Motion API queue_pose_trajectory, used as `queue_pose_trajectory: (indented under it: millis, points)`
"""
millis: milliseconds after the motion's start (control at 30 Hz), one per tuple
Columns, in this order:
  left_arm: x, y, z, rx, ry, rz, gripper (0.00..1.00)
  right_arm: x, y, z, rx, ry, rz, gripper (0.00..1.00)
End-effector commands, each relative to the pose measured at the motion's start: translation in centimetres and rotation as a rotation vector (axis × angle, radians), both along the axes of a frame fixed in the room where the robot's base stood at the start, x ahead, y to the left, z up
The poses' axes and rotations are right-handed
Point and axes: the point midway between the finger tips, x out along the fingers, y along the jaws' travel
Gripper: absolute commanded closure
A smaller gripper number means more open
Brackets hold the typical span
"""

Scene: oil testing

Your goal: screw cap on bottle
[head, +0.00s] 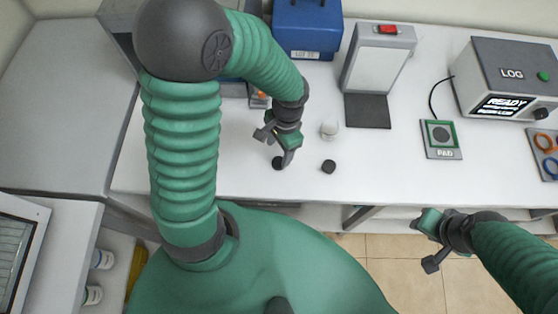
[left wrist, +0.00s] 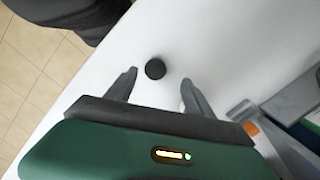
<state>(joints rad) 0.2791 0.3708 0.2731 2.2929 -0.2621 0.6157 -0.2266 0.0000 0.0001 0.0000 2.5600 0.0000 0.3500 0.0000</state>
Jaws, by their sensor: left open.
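A small white bottle (head: 329,128) stands upright on the white table. A round black cap (head: 328,166) lies on the table in front of it. Another dark round piece (head: 278,163), which looks like a second cap, lies at the tip of my left gripper (head: 283,158). My left gripper is open and points down at the table. In the left wrist view a black cap (left wrist: 155,69) shows beyond and between the spread fingers (left wrist: 158,84), with nothing held; I cannot tell which cap it is. My right gripper (head: 424,243) is beyond the table's front edge, away from the caps.
A small orange-marked item (head: 259,97) is behind my left gripper. The table front is mostly clear.

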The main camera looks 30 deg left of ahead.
Motion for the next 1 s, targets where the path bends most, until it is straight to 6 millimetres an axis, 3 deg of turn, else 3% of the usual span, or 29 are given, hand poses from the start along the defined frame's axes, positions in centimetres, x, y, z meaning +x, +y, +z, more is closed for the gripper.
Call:
queue_pose_trajectory:
  millis: [133, 400, 767, 1000]
  points:
    - [-0.1, -0.2, -0.9, 0.0, 0.002, -0.001, 0.38, 0.0, 0.0, -0.1, 0.0, 0.0, 0.0, 0.64]
    - [-0.6, -0.6, -5.0, 0.0, 0.004, 0.001, 0.38, 0.0, 0.0, -0.4, 0.0, 0.0, 0.0, 0.64]
    - [-0.6, -0.6, -5.2, -0.001, 0.0, 0.0, 0.38, 0.0, 0.0, -0.4, 0.0, 0.0, 0.0, 0.64]
    - [-0.6, -0.6, -5.2, -0.001, 0.0, 0.0, 0.67, 0.0, 0.0, -0.4, 0.0, 0.0, 0.0, 0.64]
